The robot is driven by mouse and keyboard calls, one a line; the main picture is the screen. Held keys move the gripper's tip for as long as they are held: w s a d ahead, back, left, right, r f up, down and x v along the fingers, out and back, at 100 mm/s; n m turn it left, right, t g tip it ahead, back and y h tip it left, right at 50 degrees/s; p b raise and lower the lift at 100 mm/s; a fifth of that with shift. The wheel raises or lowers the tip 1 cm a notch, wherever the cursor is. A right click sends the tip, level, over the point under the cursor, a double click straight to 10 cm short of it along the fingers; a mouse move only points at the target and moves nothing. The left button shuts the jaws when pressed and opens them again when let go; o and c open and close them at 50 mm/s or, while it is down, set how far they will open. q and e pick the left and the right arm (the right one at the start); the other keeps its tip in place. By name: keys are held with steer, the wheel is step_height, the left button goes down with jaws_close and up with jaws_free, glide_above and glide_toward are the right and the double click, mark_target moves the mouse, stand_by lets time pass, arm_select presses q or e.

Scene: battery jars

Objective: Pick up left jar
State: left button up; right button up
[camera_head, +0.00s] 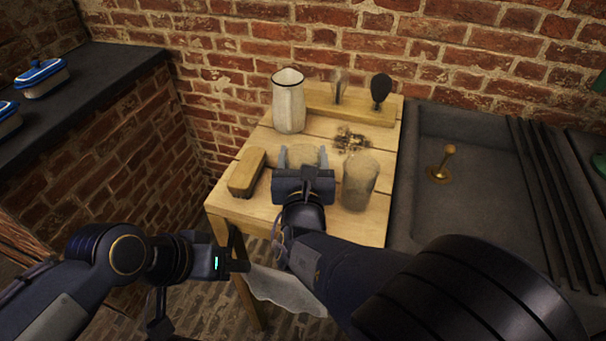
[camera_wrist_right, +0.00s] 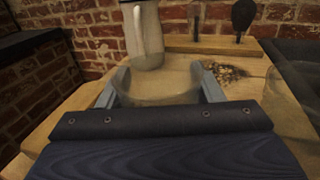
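The left jar (camera_head: 303,155) is clear glass and stands on the small wooden table. It also shows in the right wrist view (camera_wrist_right: 158,88). My right gripper (camera_head: 303,158) is around it, one grey finger on each side (camera_wrist_right: 158,92). The fingers are wide apart; I cannot tell whether they touch the glass. The jar's lower part is hidden behind my gripper. A second glass jar (camera_head: 360,182) stands to the right of my right gripper. My left gripper (camera_head: 240,266) is in front of the table, low and away from the jars; its fingers are not clear.
A white pitcher (camera_head: 289,105) stands behind the left jar. A wooden-backed brush (camera_head: 247,172) lies to the left. A wooden rack (camera_head: 350,105) is at the back, with small metal parts (camera_head: 350,139) before it. A dark sink (camera_head: 470,180) adjoins on the right.

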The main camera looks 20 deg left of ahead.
steer(key=c, duration=0.4)
steer(key=shift+o, duration=0.2)
steer(key=shift+r, duration=0.15)
